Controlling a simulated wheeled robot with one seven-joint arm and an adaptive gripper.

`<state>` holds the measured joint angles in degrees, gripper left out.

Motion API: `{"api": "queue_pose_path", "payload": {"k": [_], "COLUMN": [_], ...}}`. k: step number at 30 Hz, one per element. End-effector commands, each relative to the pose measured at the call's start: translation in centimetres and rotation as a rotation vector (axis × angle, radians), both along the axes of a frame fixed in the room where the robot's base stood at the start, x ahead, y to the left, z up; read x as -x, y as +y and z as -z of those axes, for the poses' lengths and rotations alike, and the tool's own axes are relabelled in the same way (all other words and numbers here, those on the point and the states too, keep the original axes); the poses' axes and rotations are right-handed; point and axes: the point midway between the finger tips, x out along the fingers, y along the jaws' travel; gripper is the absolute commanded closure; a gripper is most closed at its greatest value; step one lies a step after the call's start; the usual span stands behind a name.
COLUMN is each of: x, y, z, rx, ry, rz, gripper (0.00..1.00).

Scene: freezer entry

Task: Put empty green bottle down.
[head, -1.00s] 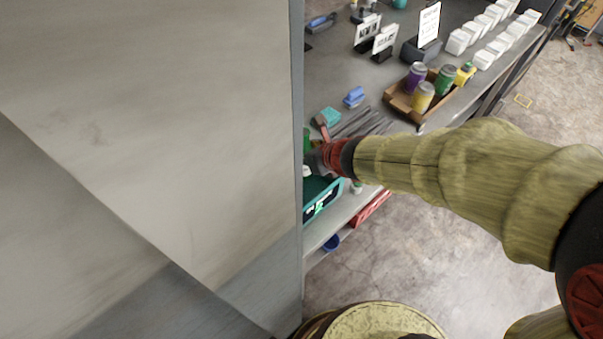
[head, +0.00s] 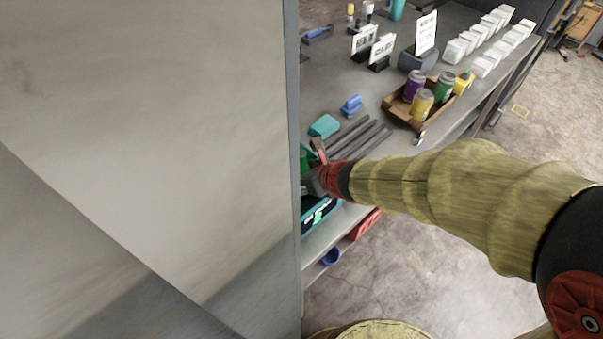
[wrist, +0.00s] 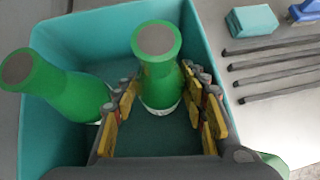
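In the wrist view a green bottle (wrist: 160,82) with a grey top stands inside a teal crate (wrist: 205,38). My gripper (wrist: 162,92) is low in the crate, with its yellow-padded fingers spread on either side of this bottle. Small gaps show between the fingers and the bottle, so the gripper looks open around it. A second green bottle (wrist: 65,88) is in the crate to the left, partly behind the left finger. In the head view my gripper (head: 313,180) is mostly hidden by the grey panel, and a bit of green bottle (head: 304,160) shows beside it.
A large grey panel (head: 150,150) blocks the left half of the head view. Dark bars (head: 350,140), a teal block (head: 324,126) and a blue item (head: 351,105) lie beyond the crate. A brown tray (head: 395,106) holds cans. A red container (head: 366,223) sits below.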

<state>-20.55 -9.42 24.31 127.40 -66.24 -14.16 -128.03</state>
Motion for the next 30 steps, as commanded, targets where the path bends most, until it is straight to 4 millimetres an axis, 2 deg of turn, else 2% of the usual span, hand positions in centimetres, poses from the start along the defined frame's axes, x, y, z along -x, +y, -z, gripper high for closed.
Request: {"api": "queue_pose_path", "payload": {"k": [3,15,30], "x": [0.0,0.0,5.1], "y": [0.0,0.0,-4.2], "z": [0.0,-0.5,-7.5], "rx": [0.000,-0.001,-0.001], "ry": [0.000,0.000,-0.002], "rz": [0.000,0.001,0.002], "gripper": [0.50,0.50,0.50]}}
